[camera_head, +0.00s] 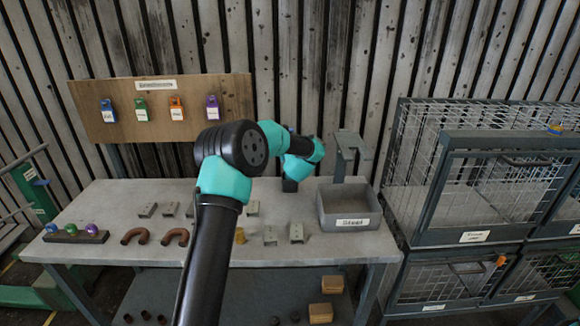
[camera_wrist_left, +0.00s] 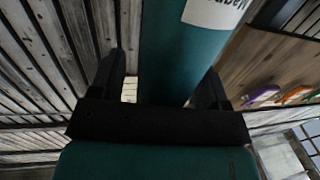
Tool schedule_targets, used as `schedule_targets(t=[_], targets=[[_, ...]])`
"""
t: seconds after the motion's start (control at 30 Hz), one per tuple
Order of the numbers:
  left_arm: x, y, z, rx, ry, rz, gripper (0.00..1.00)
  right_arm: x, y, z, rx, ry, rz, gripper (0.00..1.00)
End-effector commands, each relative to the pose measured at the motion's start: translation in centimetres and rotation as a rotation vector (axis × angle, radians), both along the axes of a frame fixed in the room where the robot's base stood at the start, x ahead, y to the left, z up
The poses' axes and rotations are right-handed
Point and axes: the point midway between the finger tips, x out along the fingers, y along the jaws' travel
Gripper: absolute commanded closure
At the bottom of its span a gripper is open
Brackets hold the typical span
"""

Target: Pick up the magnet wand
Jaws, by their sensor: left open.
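A thick teal cylinder with a white label (camera_wrist_left: 172,60) shows large in the left wrist view. No wand can be made out clearly in that view. My right gripper is not in view.
A grey bin labelled Steel (camera_head: 340,207) stands at the bench's right end. Bent brown pipes (camera_head: 135,236) and small metal brackets (camera_head: 296,233) lie on the workbench (camera_head: 105,203). A board with coloured locks (camera_head: 165,88) is behind. Wire cages (camera_head: 480,185) stand right.

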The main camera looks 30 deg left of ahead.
Motion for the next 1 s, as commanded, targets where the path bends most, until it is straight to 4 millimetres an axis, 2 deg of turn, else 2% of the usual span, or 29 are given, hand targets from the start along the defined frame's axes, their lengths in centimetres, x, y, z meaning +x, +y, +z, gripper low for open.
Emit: schedule_targets(t=[0.07,0.77,1.0], targets=[[-0.01,-0.01,0.01,0.000,0.000,0.000,0.33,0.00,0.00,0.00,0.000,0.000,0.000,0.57],[-0.01,-0.01,0.00,0.000,0.000,0.000,1.00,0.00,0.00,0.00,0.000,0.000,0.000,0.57],[0.00,0.00,0.07,0.001,-0.001,0.000,1.00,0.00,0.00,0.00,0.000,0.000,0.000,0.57]])
